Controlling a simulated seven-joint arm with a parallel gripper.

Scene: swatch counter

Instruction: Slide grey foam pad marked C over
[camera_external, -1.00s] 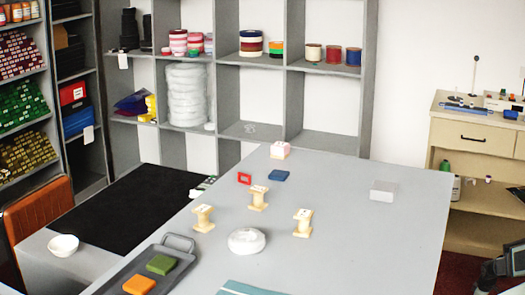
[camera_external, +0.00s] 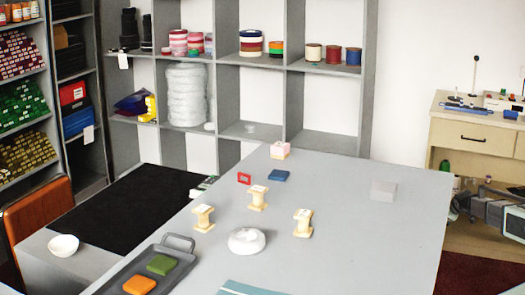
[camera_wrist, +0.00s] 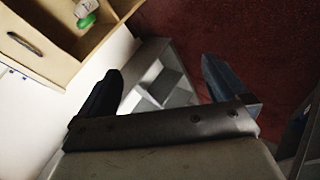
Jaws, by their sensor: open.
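A pale grey block (camera_external: 383,191) lies flat on the right part of the grey table (camera_external: 370,255); it looks like the foam pad, but no letter can be read on it. My gripper (camera_external: 462,202) is at the right of the external view, just beyond the table's right edge, apart from the block. In the wrist view my gripper (camera_wrist: 163,78) is open, with nothing between its two dark fingers. The block does not show in the wrist view.
Three wooden spools (camera_external: 257,198), a white ring-shaped dish (camera_external: 248,240), a dark blue pad (camera_external: 279,175), a red frame (camera_external: 244,178) and a pinkish block (camera_external: 280,150) stand left of the grey block. A dark tray (camera_external: 120,277) holds orange and green pads. The table around the grey block is clear.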

